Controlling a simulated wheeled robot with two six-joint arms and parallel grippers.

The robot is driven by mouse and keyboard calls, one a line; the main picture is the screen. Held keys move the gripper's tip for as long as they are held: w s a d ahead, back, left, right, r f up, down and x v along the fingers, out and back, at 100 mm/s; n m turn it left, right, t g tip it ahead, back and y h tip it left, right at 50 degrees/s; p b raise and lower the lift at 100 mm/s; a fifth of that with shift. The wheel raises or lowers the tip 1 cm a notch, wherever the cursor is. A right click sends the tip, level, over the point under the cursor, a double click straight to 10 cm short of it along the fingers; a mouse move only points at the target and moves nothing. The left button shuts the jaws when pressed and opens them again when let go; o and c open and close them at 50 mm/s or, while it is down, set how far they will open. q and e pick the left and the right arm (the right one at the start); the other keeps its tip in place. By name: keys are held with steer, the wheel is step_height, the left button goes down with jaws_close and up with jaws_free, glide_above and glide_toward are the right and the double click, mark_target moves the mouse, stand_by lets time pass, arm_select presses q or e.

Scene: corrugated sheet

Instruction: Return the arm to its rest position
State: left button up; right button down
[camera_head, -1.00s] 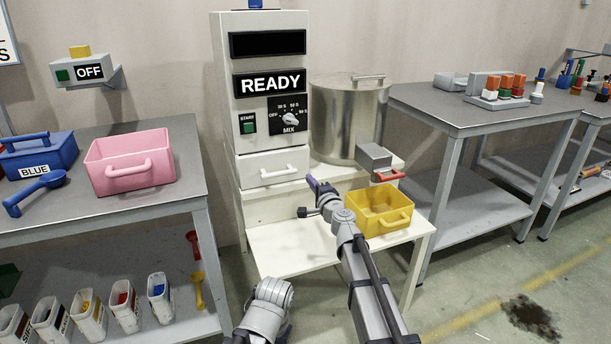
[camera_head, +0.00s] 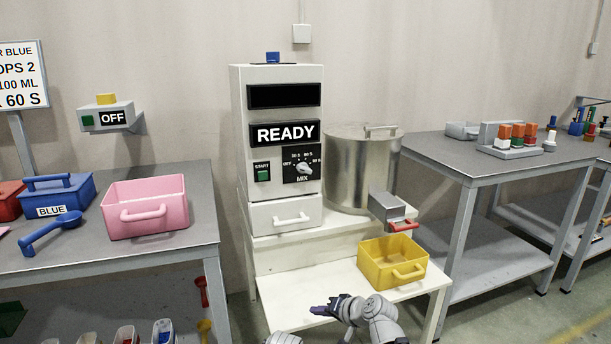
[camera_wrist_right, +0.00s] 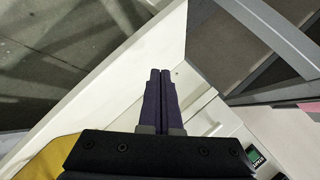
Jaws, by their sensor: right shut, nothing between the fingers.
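My right gripper (camera_head: 320,310) is low in the head view, over the front of the white stand (camera_head: 290,284), and its purple fingers point left. In the right wrist view its fingers (camera_wrist_right: 160,74) lie together, shut with nothing between them. A yellow bin (camera_head: 392,261) sits on the stand, behind and to the right of the gripper, apart from it. The bin's edge also shows in the right wrist view (camera_wrist_right: 40,160). A grey piece of my arm shows at the bottom edge of the head view. My left gripper is not in view.
The mixer (camera_head: 285,133) reads READY behind the stand, beside a steel drum (camera_head: 362,170). A left table (camera_head: 110,248) holds a pink bin (camera_head: 146,207) and a blue bin (camera_head: 58,197). A right table (camera_head: 440,152) stands beyond.

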steer(key=s+d+f+n+g+h, duration=0.1)
steer(key=s+d+f+g+h, duration=0.35)
steer(key=s+d, duration=0.35)
steer(key=s+d+f+n+g+h, duration=0.25)
steer(key=s+d+f, duration=0.25)
steer(key=s, duration=0.4)
steer(key=s+a+r+n+g+h, duration=0.15)
steer(key=s+a+n, duration=0.35)
steer(key=a, duration=0.6)
step_height(320, 180, up, 37)
steer(key=m+p, duration=0.2)
steer(key=p, duration=3.6)
steer(key=shift+s+r, duration=0.2)
steer(key=shift+s, duration=0.15)
steer(key=shift+t, duration=0.25)
